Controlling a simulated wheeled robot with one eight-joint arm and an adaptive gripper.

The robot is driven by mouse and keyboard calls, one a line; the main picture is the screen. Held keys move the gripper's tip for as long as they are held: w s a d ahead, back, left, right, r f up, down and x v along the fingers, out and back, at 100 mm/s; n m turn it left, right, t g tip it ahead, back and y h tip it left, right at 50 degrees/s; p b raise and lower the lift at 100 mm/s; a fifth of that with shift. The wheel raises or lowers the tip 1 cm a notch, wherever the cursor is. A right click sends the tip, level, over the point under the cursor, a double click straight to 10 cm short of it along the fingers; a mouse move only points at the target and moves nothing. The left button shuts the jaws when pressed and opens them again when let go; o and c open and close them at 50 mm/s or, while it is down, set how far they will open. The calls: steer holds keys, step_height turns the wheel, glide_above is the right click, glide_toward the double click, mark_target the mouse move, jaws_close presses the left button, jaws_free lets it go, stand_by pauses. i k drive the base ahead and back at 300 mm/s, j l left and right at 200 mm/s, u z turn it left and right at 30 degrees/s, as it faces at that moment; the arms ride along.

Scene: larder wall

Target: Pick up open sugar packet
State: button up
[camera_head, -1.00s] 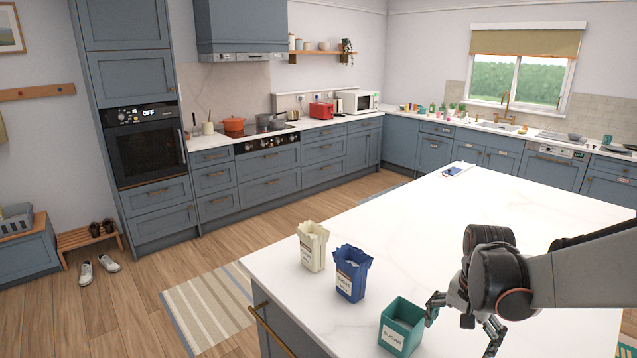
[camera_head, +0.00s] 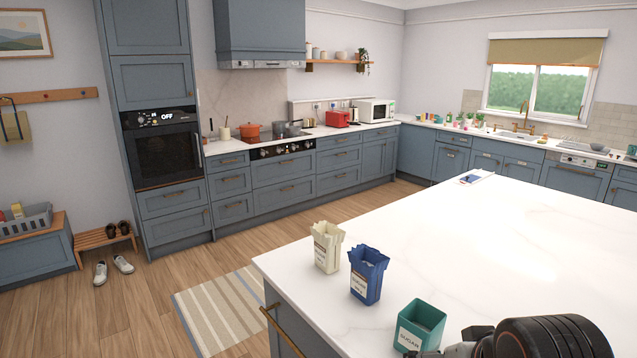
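A blue open-topped packet (camera_head: 368,275) with a pale label stands upright on the white island top, near its left edge. The label seems to read sugar. A cream open-topped packet (camera_head: 327,247) stands behind and left of it; its label is too small to read. A square teal canister (camera_head: 420,326) labelled sugar stands in front and right of the blue packet, open at the top. My gripper (camera_head: 460,348) is at the bottom edge, just right of the teal canister and apart from the blue packet. Its fingertips are cut off or hidden, so its opening does not show.
The white island top (camera_head: 490,240) is clear to the right of and behind the packets. A small flat item (camera_head: 477,177) lies at its far corner. A striped rug (camera_head: 222,308) lies on the floor left of the island.

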mark_target(366, 277)
steer(key=i+j+z, duration=0.1)
steer(key=j, duration=0.3)
steer(key=i+j, duration=0.1)
steer(key=j, duration=0.3)
steer(key=j+z, duration=0.15)
steer(key=j, duration=0.25)
steer(key=i, duration=0.05)
